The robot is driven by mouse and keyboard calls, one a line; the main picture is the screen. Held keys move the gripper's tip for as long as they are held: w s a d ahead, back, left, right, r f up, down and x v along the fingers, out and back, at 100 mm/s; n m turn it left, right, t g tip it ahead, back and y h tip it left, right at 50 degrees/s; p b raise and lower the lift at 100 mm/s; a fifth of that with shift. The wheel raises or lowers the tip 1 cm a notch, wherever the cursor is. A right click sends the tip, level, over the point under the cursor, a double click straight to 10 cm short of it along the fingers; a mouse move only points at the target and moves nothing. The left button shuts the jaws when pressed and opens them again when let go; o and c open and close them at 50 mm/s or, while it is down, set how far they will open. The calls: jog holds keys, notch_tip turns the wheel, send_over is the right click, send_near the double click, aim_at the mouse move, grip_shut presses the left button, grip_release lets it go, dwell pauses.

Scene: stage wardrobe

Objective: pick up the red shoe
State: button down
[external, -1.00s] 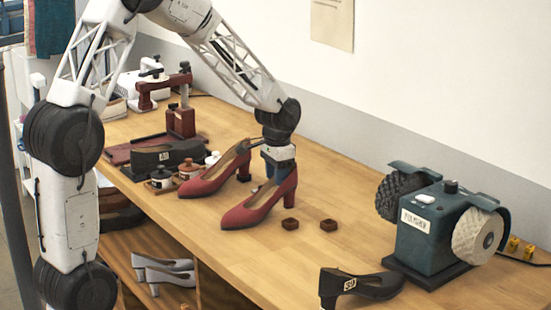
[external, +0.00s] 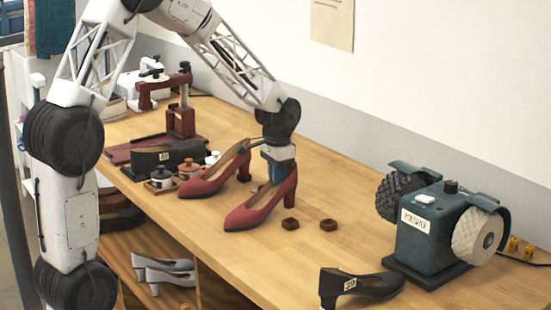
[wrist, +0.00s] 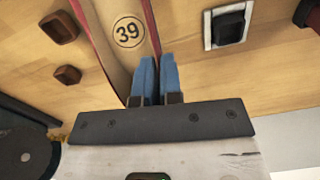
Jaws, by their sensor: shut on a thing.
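Two red high-heeled shoes stand on the wooden bench. The nearer red shoe (external: 257,208) points its toe to the lower left; the other red shoe (external: 214,180) stands just behind and left of it. My gripper (wrist: 157,62) is at the back part of the nearer shoe, and its blue fingers are close together on one side wall. That shoe's tan insole, marked 39, shows in the wrist view (wrist: 118,62). In the external view the fingertips are partly hidden by the shoe. I cannot tell whether its sole is clear of the bench.
Two small brown blocks (external: 290,226) lie right of the nearer shoe. A dark shoe (external: 362,285) and a teal polisher (external: 430,235) stand at right. Small jars (external: 188,169), a dark shoe form (external: 168,155) and a red press (external: 181,118) stand at left. The front-centre bench is clear.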

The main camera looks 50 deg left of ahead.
jog(key=shift+r, duration=0.2)
jog(key=shift+r, duration=0.6)
notch_tip(320, 180, up, 2)
jog(key=shift+r, duration=0.1)
jog(key=s+d+r, duration=0.1)
jog(key=s+d, duration=0.3)
jog(key=s, duration=1.1)
jog(key=shift+s, duration=0.25)
jog(key=shift+r, duration=0.1)
jog(key=shift+a, duration=0.1)
jog(key=w+a+r, duration=0.2)
jog(key=w+a, duration=0.5)
jog(key=w+a+r, duration=0.2)
jog(key=w+a, duration=0.6)
jog(key=shift+w+r+m, duration=0.25)
jog(key=shift+m, duration=0.15)
jog(key=shift+f, duration=0.15)
